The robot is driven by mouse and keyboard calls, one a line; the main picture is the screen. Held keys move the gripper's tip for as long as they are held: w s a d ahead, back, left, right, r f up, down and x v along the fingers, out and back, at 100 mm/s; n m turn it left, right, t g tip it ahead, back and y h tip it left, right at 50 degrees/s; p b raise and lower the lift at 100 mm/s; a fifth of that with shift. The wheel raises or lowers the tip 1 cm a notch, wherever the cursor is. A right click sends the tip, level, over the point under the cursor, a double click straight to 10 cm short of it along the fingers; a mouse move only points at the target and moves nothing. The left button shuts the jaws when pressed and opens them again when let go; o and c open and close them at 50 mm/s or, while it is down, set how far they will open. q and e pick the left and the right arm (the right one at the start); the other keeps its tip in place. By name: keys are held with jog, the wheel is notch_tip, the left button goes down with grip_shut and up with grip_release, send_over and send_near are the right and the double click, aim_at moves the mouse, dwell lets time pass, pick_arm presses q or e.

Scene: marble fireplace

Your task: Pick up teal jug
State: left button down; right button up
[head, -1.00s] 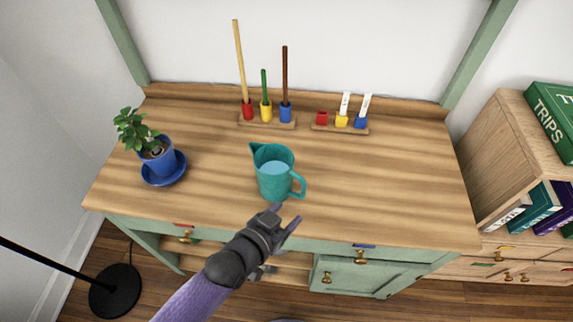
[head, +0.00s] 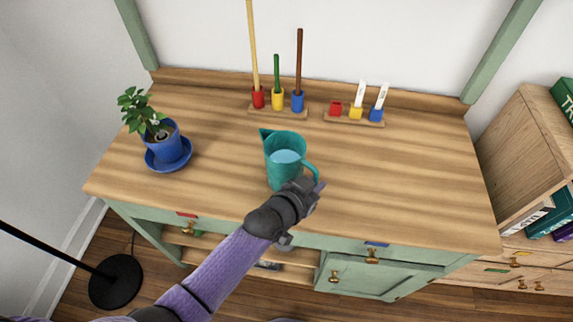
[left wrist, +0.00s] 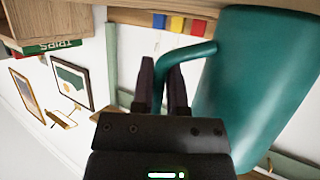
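The teal jug (head: 283,165) stands upright on the wooden desktop near its front middle. Its spout points left and its handle is on the right. My left gripper (head: 312,186) is at the handle. In the left wrist view the fingers of the left gripper (left wrist: 162,85) stand close on both sides of the handle (left wrist: 190,52), which fills the narrow gap between them. The jug body (left wrist: 255,85) is just right of the fingers there. My gripper hides part of the handle in the head view. My right gripper is not in view.
A plant in a blue pot (head: 163,143) stands on a saucer (head: 170,162) at the left. A peg stand with coloured sticks (head: 278,106) and a second small stand (head: 353,117) are at the back. The desktop's right side is clear. A bookshelf (head: 515,160) stands at the right.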

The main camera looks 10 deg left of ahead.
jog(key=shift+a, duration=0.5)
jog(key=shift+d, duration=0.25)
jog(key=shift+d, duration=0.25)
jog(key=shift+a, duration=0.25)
